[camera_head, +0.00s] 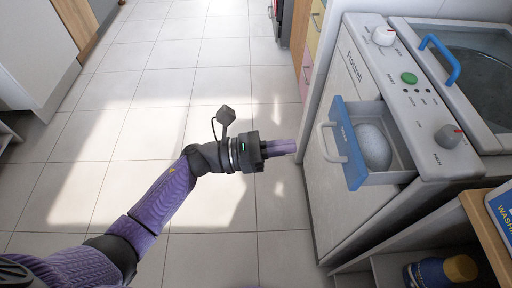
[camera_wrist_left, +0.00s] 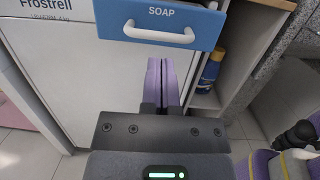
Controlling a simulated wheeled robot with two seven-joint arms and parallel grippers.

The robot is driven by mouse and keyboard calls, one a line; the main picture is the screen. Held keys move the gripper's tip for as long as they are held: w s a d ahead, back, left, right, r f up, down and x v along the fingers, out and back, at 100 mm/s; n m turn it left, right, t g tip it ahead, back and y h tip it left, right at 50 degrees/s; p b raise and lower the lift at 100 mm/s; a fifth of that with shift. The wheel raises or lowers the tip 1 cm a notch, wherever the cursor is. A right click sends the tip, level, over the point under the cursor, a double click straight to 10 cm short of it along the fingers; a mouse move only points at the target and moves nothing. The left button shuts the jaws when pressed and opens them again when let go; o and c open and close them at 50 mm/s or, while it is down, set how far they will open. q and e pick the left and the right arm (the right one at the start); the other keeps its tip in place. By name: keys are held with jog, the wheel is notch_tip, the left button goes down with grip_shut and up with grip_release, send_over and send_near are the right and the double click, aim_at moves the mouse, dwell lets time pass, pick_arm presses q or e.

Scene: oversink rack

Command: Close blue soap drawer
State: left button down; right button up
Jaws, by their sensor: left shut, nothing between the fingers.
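The blue soap drawer (camera_head: 349,143) is pulled out from the front of the white washing machine (camera_head: 343,201). A white rounded mass (camera_head: 372,147) lies in its tray. Its blue front carries a white handle (camera_head: 325,142) and, in the left wrist view, the word SOAP above the handle (camera_wrist_left: 159,34). My left gripper (camera_head: 293,147) is shut and empty, its purple fingers pointing at the drawer front, a short gap away from the handle. In the left wrist view the shut fingers (camera_wrist_left: 162,82) appear just below the handle. My right gripper is not clearly seen.
A shelf with a blue, yellow-capped bottle (camera_head: 441,271) stands at lower right. The tiled floor (camera_head: 220,215) left of the machine is clear.

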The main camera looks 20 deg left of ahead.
aim_at(340, 146)
pick_arm(q)
jog(key=shift+x, duration=2.1)
jog(key=b+x, duration=0.1)
jog(key=x, duration=0.2)
jog(key=f+b+x, duration=0.1)
jog(key=b+x, duration=0.1)
jog(key=x, duration=0.1)
jog(key=f+b+x, duration=0.1)
jog(key=x, duration=0.2)
jog(key=shift+s+d, duration=0.1)
jog(key=shift+d, duration=0.2)
jog(key=shift+d+r, duration=0.1)
jog(key=shift+r, duration=0.25)
